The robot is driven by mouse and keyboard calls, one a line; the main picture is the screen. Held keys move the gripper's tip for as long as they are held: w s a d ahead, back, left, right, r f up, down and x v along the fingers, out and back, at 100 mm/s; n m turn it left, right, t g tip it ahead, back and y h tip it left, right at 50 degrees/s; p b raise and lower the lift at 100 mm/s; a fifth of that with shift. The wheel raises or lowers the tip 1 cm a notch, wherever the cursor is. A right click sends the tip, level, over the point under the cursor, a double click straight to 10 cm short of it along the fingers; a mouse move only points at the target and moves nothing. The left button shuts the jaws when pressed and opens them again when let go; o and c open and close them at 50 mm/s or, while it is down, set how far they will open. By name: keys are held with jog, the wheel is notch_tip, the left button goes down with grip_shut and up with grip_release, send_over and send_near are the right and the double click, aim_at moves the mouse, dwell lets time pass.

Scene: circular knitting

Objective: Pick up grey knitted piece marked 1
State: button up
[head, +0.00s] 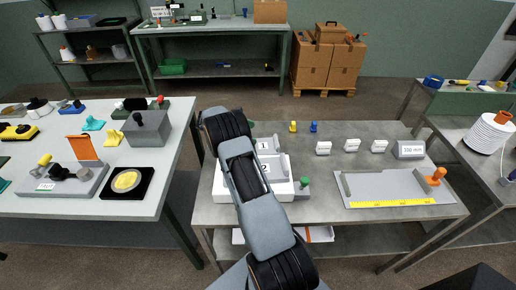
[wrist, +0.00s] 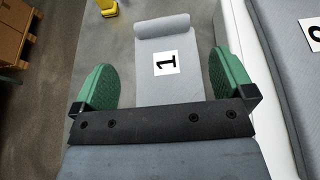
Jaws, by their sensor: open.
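The grey knitted piece marked 1 (wrist: 165,85) lies flat in the wrist view, with a rolled end (wrist: 162,24) at the top and a white label reading 1. My gripper (wrist: 163,78) is open, with one green finger at each side of the piece and nothing held between them. I cannot tell how far above the piece the fingers are. The near end of the piece is hidden behind the gripper's dark bar.
A white block (wrist: 247,70) bearing a piece marked 2 (wrist: 290,70) is close to the right finger. A yellow peg (wrist: 107,6) stands beyond the left finger. In the head view, white blocks (head: 352,145) and a ruler plate (head: 390,188) occupy the table's right.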

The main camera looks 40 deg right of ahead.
aim_at(276, 140)
jog(key=p+x, duration=0.1)
jog(key=x, duration=0.5)
jog(key=shift+s+d+f, duration=0.15)
jog(key=shift+s+d, duration=0.05)
jog(key=shift+d, duration=0.05)
jog(key=shift+f+p+x, duration=0.15)
jog(key=shift+p+x, duration=0.25)
jog(key=shift+x, duration=1.1)
jog(key=shift+f+p+x, duration=0.1)
jog(key=shift+p+x, duration=0.25)
jog(key=shift+x, duration=1.1)
jog(key=shift+w+a, duration=0.1)
jog(key=c, duration=0.7)
jog(key=shift+r, duration=0.1)
